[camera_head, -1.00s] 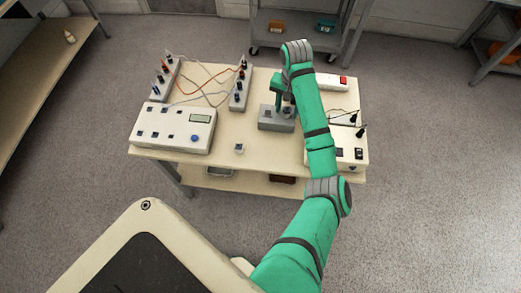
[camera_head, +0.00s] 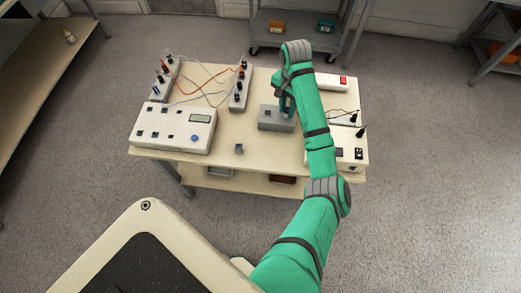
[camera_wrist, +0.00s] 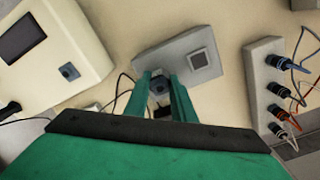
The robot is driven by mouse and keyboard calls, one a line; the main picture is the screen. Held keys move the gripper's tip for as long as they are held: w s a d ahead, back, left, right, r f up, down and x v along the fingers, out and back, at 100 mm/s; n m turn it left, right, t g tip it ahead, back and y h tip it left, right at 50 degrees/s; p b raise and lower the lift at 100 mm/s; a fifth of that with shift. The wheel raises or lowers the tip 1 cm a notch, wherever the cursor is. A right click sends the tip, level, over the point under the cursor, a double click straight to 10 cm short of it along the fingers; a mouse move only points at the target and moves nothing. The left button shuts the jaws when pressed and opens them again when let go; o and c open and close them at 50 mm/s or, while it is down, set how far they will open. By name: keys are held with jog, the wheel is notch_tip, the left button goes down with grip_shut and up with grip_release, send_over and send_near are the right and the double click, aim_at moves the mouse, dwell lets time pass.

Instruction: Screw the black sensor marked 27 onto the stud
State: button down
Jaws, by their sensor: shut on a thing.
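My gripper (camera_wrist: 160,75) is shut on a small grey and dark piece (camera_wrist: 158,87), seen between its green fingers in the wrist view. I cannot read a marking on it or tell for sure that it is the black sensor marked 27. In the head view the gripper (camera_head: 286,108) is at the right part of the same block (camera_head: 268,125), partly behind my arm. The stud is not visible.
A small grey piece (camera_head: 239,149) stands alone near the table's (camera_head: 222,136) front edge. A white meter box (camera_head: 171,141) is left, a white box (camera_head: 352,156) with a screen right. Terminal strips (camera_head: 238,99) with cables are behind.

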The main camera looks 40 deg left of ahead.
dwell(0.3)
jog(key=shift+m, duration=2.1)
jog(key=shift+m, duration=1)
jog(key=shift+r+m, duration=0.1)
jog(key=shift+m, duration=0.9)
jog(key=m, duration=0.4)
jog(key=shift+w+a, duration=0.1)
jog(key=c, duration=1.4)
grip_release()
